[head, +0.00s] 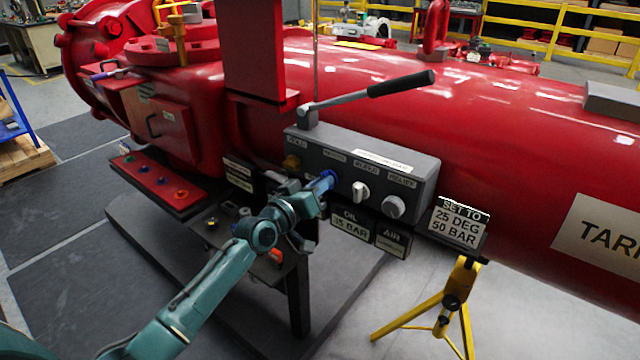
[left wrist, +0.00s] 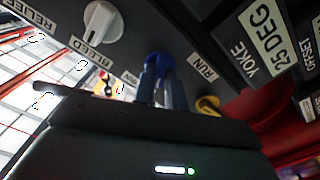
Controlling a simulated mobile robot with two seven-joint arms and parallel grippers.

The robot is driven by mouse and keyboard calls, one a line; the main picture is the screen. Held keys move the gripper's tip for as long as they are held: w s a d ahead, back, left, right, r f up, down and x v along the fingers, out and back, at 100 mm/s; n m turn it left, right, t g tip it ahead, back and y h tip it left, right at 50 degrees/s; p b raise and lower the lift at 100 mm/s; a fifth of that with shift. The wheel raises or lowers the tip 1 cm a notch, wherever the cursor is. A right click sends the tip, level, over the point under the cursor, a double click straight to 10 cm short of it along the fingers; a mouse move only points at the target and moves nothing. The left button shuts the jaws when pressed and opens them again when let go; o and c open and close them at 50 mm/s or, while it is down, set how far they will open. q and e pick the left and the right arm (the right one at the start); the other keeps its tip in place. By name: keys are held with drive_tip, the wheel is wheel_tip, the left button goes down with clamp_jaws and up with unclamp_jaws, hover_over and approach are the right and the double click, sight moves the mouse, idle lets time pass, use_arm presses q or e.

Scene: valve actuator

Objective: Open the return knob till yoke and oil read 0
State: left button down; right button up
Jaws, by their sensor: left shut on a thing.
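A grey control panel (head: 425,170) sits on the side of the red cylinder, with a row of knobs along its front. My left gripper (head: 322,184) is shut on the blue knob (head: 331,175); its two fingers (left wrist: 155,88) also straddle the blue knob (left wrist: 157,60) in the left wrist view. The label over this knob is too small to read surely. The oil display (head: 350,225) appears to read 15 BAR. The yoke display (left wrist: 262,25) reads 25 DEG in the left wrist view. My right gripper is not in view.
A yellow knob (head: 291,162), a white bleed knob (head: 361,191) and a round grey relief knob (head: 393,207) share the panel. A black-handled lever (head: 400,84) rises above it. A sign reading "SET TO 25 DEG 50 BAR" (head: 459,222) stands on a yellow tripod (head: 455,295) at right.

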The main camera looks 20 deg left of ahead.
use_arm(q)
drive_tip(key=n+p, duration=0.1)
drive_tip(key=n, duration=1)
drive_tip(key=shift+f, duration=0.1)
idle(0.6)
drive_tip(key=c, duration=1.4)
unclamp_jaws()
drive_tip(key=shift+c, duration=0.2)
drive_tip(key=v, duration=1.3)
